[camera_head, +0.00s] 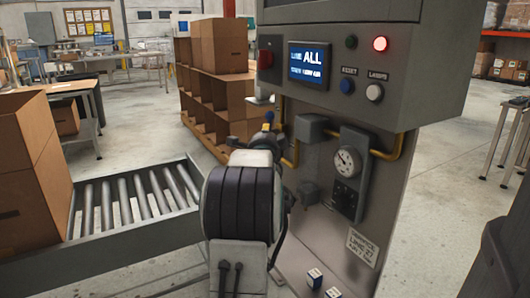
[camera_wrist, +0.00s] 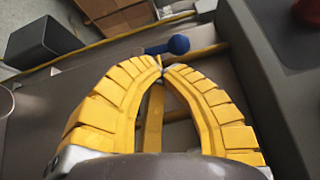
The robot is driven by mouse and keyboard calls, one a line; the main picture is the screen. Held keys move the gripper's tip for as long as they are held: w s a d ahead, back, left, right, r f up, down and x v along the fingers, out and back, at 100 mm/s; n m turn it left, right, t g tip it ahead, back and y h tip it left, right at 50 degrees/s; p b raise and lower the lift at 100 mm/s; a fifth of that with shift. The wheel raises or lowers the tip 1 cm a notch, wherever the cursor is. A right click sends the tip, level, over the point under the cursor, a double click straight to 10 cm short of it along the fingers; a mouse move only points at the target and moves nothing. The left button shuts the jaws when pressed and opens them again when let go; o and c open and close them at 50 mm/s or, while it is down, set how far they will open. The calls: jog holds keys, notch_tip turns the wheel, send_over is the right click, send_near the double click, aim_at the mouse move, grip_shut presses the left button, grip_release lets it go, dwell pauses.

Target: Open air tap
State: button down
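The air tap (camera_head: 268,118) shows as a small blue-knobbed handle by the yellow pipe on the machine's left side. In the wrist view, the blue tap handle (camera_wrist: 177,45) lies crosswise just beyond my fingertips, its round knob to the right. My gripper (camera_wrist: 163,67) has two yellow ribbed fingers whose tips come together, with no object seen held. Whether the tips touch the handle is unclear. In the head view, my arm covers most of my gripper, just below the tap. The valve body is largely hidden.
The grey machine cabinet (camera_head: 340,210) carries a pressure gauge (camera_head: 347,161), a lit screen (camera_head: 309,64), a red button (camera_head: 265,59) and a glowing red lamp (camera_head: 380,44). A roller conveyor (camera_head: 140,200) with a cardboard box (camera_head: 30,170) stands left. Stacked cartons (camera_head: 220,45) stand behind.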

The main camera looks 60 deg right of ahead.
jog(key=f+v, duration=0.1)
jog(key=v, duration=0.7)
dwell(0.4)
